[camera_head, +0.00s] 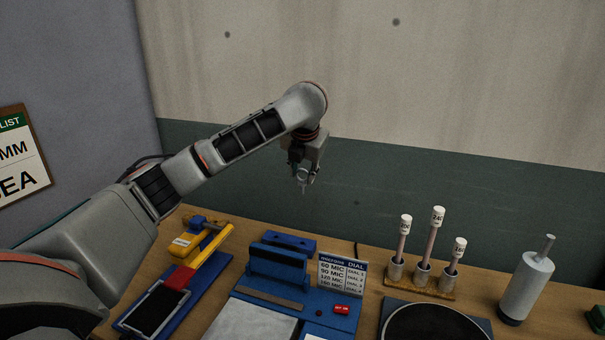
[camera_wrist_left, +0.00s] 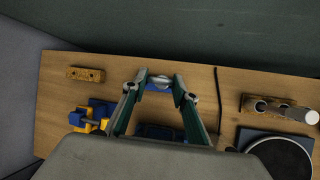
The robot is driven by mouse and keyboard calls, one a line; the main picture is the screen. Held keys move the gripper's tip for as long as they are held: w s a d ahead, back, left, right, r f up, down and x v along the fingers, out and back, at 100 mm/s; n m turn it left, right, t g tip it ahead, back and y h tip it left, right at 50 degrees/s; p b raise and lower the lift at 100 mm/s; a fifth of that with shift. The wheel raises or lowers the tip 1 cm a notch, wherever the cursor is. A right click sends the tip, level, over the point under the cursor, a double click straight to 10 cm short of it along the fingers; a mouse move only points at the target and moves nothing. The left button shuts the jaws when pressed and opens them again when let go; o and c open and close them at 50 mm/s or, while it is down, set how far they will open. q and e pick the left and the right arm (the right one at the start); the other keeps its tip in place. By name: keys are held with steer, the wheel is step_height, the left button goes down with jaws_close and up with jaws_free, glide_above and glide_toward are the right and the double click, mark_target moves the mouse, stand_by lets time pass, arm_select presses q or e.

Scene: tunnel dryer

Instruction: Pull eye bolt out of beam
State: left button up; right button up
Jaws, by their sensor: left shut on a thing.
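My left gripper (camera_head: 302,172) hangs above the back of the workbench, pointing down, in front of the green wall band. It is shut on a small silver metal piece (camera_wrist_left: 160,82), which looks like the eye bolt; its thin tip points down and is clear of the bench. Its exact shape is too small to tell. No beam can be made out for certain. A small wooden block (camera_wrist_left: 85,74) with dark spots lies on the bench left of the gripper in the left wrist view. My right gripper is not in view.
Below the gripper stands a blue fixture (camera_head: 278,262) beside a dial sign (camera_head: 342,275). A yellow and blue tool (camera_head: 200,240) is at left. At right are a wooden rack (camera_head: 440,289) with white-capped rods, a round black plate (camera_head: 435,322) and a grey cylinder (camera_head: 526,290).

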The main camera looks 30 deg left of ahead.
mark_target(303, 183)
arm_select(q)
steer(key=shift+r, duration=0.4)
stand_by(0.8)
steer(key=shift+r, duration=1.45)
